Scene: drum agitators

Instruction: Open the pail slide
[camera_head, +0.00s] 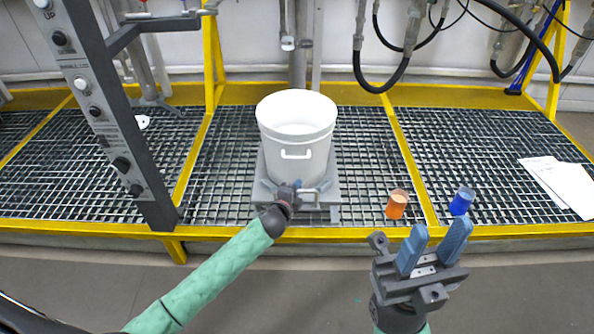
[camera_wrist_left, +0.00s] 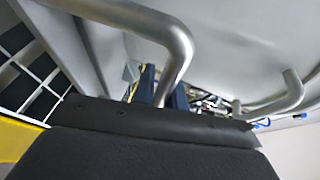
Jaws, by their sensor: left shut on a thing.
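A white pail (camera_head: 296,125) stands upright on a grey pail slide (camera_head: 262,192) on the grating. The slide's metal handle (camera_head: 325,186) is at its front, below the pail's own white handle. My left gripper (camera_head: 297,188) is shut on the slide handle. In the left wrist view a bent metal bar (camera_wrist_left: 178,50) runs down to the blue fingers (camera_wrist_left: 165,88); the dark gripper body hides the lower part of the grip. My right gripper (camera_head: 440,228) is open and empty, in front of the platform at the right.
An orange-filled jar (camera_head: 397,204) and a blue-filled jar (camera_head: 462,201) stand near the platform's front edge by my right gripper. White papers (camera_head: 560,184) lie at the right. A grey control post (camera_head: 108,115) stands at the left. Hoses hang at the back.

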